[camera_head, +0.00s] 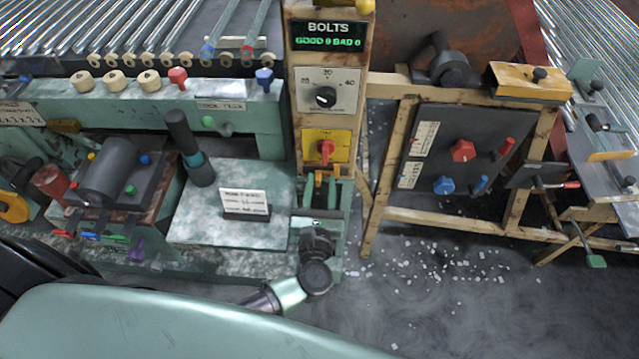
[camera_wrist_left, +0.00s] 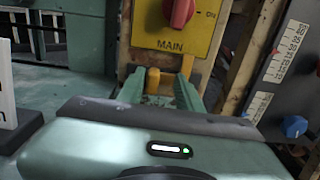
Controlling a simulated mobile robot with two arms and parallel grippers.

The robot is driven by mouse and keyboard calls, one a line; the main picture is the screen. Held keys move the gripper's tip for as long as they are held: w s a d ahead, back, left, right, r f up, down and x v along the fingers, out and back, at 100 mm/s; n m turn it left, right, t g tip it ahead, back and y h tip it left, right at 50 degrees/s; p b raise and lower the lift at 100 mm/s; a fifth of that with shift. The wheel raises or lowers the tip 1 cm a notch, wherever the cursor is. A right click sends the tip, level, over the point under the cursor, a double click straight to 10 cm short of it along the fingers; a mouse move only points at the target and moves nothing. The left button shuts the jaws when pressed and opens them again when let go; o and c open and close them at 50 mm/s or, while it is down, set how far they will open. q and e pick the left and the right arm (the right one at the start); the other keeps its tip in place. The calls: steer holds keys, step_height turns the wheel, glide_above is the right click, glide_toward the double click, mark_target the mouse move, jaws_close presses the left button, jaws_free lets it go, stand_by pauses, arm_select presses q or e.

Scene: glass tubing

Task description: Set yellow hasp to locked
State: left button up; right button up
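The yellow hasp (camera_head: 318,182) is on the post just below the yellow switch panel (camera_head: 340,139), mostly hidden in the head view. In the left wrist view a small yellow tab (camera_wrist_left: 152,82) shows between my fingers, and a yellow strip (camera_wrist_left: 187,66) rises behind the right finger. I cannot tell the hasp's position. A red knob (camera_head: 326,150) sits on the panel, marked MAIN, with ON at its right. My left gripper (camera_head: 320,188) is open, its green fingers (camera_wrist_left: 158,92) either side of the tab. Contact cannot be told. My right gripper is not in view.
Above the panel are a dial (camera_head: 325,97) and a BOLTS display (camera_head: 328,42). A white label card (camera_head: 245,200) stands on the green plate left of my gripper. A wooden frame (camera_head: 440,220) with a dark control board (camera_head: 462,160) is at the right.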

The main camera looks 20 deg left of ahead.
arm_select(q)
steer(key=shift+a, duration=0.2)
steer(key=shift+r, duration=0.35)
steer(key=p, duration=0.4)
glide_toward(320, 123)
steer(key=w+a+r, duration=0.1)
steer(key=w+r, duration=0.4)
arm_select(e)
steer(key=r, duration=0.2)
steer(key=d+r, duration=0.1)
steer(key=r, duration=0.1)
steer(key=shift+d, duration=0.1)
arm_select(q)
steer(key=shift+f, duration=0.1)
